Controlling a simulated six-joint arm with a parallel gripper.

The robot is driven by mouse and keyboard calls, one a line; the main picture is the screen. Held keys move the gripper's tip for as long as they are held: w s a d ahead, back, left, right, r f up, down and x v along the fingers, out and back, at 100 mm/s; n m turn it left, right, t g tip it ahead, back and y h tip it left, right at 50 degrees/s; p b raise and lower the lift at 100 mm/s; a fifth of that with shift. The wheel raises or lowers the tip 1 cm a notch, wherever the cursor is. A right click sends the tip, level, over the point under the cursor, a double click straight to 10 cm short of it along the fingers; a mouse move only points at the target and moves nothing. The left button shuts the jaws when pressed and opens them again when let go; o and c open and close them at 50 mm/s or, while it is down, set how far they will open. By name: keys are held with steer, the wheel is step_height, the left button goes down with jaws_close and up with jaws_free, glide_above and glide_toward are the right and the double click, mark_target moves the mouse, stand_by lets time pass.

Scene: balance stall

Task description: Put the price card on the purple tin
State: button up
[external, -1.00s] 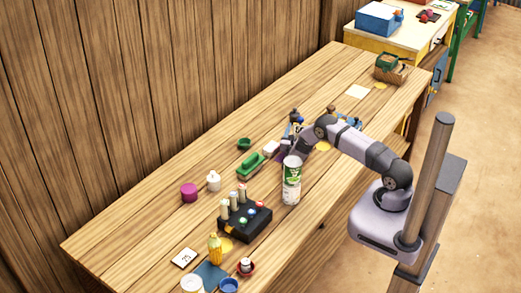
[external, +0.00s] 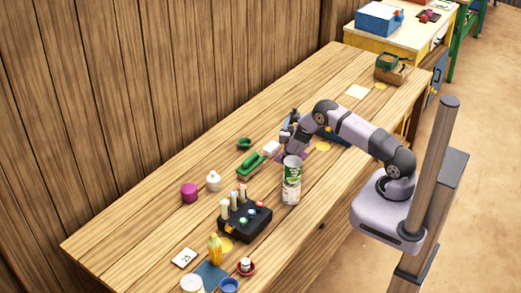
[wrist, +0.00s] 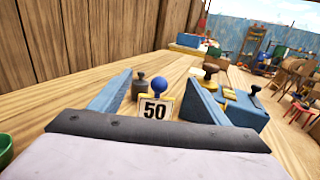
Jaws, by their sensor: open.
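A white price card marked 50 (wrist: 155,108), topped by a blue ball (wrist: 158,86), stands upright in the wrist view. It shows in the gap between the blue fingers of my gripper (wrist: 158,92), which are open; neither finger visibly touches it. How far it lies between them is hard to tell. In the external view my gripper (external: 288,133) is low over the middle of the table, and the arm hides most of the card's area. The purple tin (external: 189,193), a short magenta cylinder, stands on the table to the left, well away from my gripper.
A tall green-labelled can (external: 291,181) stands close to the arm. A green block (external: 250,165), white bottle (external: 213,182) and black box with pegs (external: 245,221) lie toward the tin. Another numbered card (external: 184,257) lies flat near the front. A grey weight (wrist: 139,87) and blue box (wrist: 239,108) flank the 50 card.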

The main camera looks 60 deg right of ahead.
steer(key=shift+o, duration=0.5)
steer(key=shift+r, duration=0.45)
steer(key=shift+f, duration=0.15)
steer(key=shift+m, duration=0.4)
steer(key=f+b, duration=0.2)
steer(key=b, duration=0.1)
steer(key=d+f+b, duration=0.1)
steer(key=f+b, duration=0.1)
steer(key=b, duration=0.2)
steer(key=shift+w+f, duration=0.15)
steer(key=shift+f, duration=0.2)
steer(key=f+b, duration=0.1)
steer(key=b, duration=0.1)
steer(key=d+f+b, duration=0.1)
steer(key=b, duration=0.2)
steer(key=shift+w+h+b, duration=0.15)
steer(key=shift+h+b, duration=0.15)
steer(key=shift+w+a+f+n+p, duration=0.1)
steer(key=shift+a+f+n+p, duration=0.05)
steer(key=shift+n+p, duration=0.15)
steer(key=shift+p+x, duration=0.5)
steer(key=shift+x, duration=2.05)
steer(key=shift+f, duration=0.2)
steer(key=c, duration=1.2)
